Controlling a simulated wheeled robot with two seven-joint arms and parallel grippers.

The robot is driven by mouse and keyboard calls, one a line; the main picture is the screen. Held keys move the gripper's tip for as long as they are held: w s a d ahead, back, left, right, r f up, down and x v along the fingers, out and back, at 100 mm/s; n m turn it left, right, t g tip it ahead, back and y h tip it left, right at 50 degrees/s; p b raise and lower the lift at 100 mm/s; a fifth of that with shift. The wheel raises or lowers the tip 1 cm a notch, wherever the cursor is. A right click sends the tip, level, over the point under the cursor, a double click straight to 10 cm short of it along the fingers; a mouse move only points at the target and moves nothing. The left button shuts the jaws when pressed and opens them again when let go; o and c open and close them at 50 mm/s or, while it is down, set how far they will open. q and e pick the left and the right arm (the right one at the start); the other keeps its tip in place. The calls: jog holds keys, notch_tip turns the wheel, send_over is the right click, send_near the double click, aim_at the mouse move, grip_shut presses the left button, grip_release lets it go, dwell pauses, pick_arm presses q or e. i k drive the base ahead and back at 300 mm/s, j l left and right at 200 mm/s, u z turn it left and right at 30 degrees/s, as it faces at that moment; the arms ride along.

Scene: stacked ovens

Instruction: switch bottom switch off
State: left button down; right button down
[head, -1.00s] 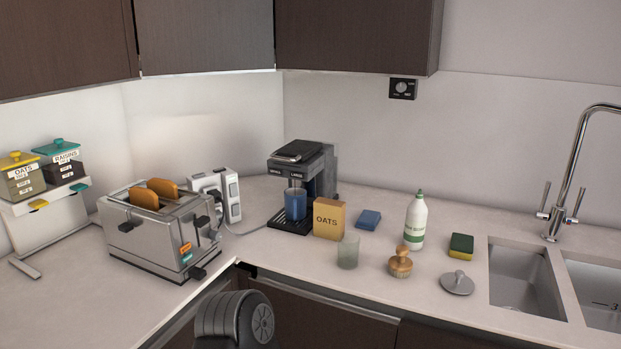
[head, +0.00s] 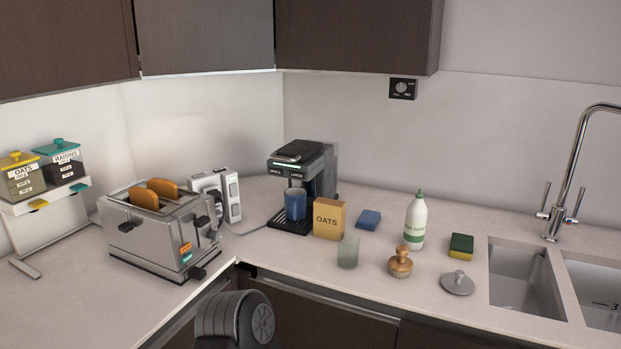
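A white upright socket block (head: 230,197) stands on the counter behind the toaster, against the corner wall. Several small dark switches or sockets show on its face, one above another. The lowest part is close to the counter, and I cannot tell which way any switch is set. A black plug or cable is at its left side, and a cord runs from it towards the coffee machine. A dark wall control (head: 403,88) with a round dial is fixed to the back wall. Neither of my grippers is in view; only a black part of my arm shows at the bottom edge.
A toaster (head: 163,235) with bread stands in front of the socket block. A coffee machine (head: 318,172) holding a blue mug, an oats box (head: 328,217) and a glass (head: 348,252) stand to its right. The counter's front edge is clear at left.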

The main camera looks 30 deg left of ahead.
aim_at(235, 208)
jog(key=u, duration=1.4)
